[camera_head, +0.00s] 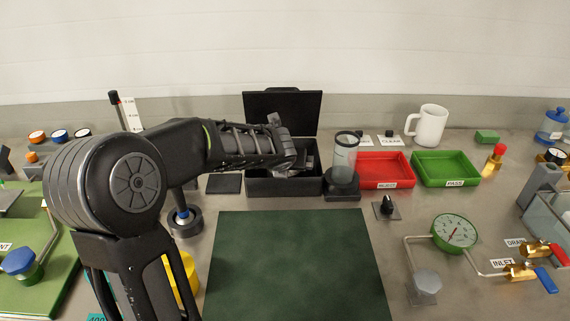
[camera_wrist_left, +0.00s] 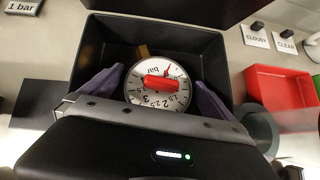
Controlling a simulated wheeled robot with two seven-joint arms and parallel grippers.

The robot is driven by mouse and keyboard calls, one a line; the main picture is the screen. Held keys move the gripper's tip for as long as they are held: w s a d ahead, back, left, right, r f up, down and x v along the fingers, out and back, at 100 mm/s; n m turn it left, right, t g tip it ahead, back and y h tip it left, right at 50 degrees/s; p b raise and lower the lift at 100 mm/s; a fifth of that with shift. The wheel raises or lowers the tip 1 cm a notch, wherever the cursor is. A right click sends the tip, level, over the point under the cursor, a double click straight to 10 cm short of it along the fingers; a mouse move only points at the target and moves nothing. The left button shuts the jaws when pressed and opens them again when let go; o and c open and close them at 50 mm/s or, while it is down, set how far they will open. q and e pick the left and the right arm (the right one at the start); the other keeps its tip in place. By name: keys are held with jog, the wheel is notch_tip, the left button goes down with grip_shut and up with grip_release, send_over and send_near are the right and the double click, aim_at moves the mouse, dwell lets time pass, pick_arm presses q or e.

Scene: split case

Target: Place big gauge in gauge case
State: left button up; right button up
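The black gauge case (camera_head: 285,187) stands at the back middle with its lid (camera_head: 297,105) raised; its dark inside also shows in the left wrist view (camera_wrist_left: 100,42). The big gauge (camera_wrist_left: 140,94) has a white dial with a red bar across it and a brass stem. It is in the case opening, dial facing the wrist camera; whether it rests on the floor is unclear. My left gripper (camera_wrist_left: 160,80) is over the case, one finger either side of the gauge, with narrow gaps seemingly showing. In the head view, my arm hides most of the gauge. My right gripper is out of view.
A clear cylinder (camera_head: 345,155) on a black base stands close to the case's right side. Farther right are a red tray (camera_head: 383,184), a green tray (camera_head: 445,182) and a green-rimmed gauge (camera_head: 454,233) with pipes. The dark green mat (camera_head: 295,265) in front is clear.

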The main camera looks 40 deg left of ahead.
pick_arm(q)
jog(key=shift+r, duration=0.25)
jog(key=p+v, duration=0.2)
jog(key=v, duration=1)
jog(key=shift+f, duration=0.15)
dwell(0.7)
